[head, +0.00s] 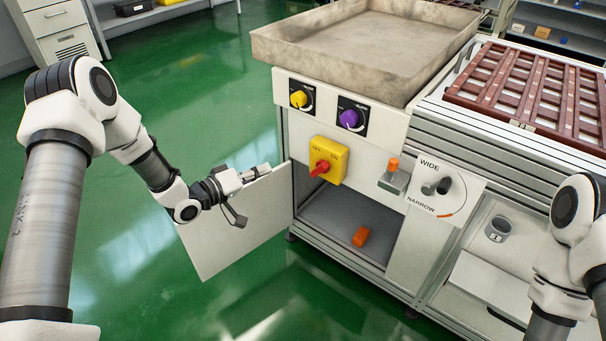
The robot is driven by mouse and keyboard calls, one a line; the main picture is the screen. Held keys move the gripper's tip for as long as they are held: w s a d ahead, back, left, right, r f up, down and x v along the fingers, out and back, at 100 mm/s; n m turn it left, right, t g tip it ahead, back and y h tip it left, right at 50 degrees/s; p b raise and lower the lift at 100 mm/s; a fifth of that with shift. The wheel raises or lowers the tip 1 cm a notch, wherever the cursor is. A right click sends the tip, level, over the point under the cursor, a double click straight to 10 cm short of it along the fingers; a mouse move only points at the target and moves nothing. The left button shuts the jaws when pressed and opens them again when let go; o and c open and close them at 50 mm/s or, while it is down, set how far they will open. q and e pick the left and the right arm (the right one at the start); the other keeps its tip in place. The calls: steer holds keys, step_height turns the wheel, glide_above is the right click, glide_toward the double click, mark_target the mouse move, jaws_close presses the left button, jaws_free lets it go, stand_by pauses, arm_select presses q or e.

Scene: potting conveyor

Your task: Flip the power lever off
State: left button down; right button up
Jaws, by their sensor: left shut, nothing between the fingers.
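The power lever is a red handle (320,168) on a yellow switch box (333,153) on the front of the white machine. The box has small OFF and ON labels along its top. The red handle points to the lower left; I cannot tell which setting that is. My left gripper (258,172) is shut and empty. It is in front of the white open door panel, to the left of the switch box and apart from the handle. My right arm shows at the right edge, but its gripper is out of the picture.
The white door panel (225,235) hangs open left of the cabinet, with an orange block (361,237) inside. Yellow (298,99) and purple (349,118) knobs sit above the switch. An orange-tipped lever (393,165) and WIDE/NARROW plate (447,171) are to its right. Green floor is clear at left.

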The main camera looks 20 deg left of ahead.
mark_target(321, 169)
arm_select(q)
steer(key=w+d+f+b, duration=0.1)
steer(key=w+d, duration=0.1)
steer(key=w+d+f+b, duration=0.1)
steer(key=w+d+b, duration=0.1)
steer(key=w+d, duration=0.1)
steer(key=w+d+f+b, duration=0.1)
steer(key=w+d+b, duration=0.1)
steer(key=shift+w+d+f, duration=0.25)
steer(key=shift+w+d, duration=0.05)
steer(key=shift+s+d+f, duration=0.1)
steer(key=shift+s+d, duration=0.05)
steer(key=shift+d, duration=0.2)
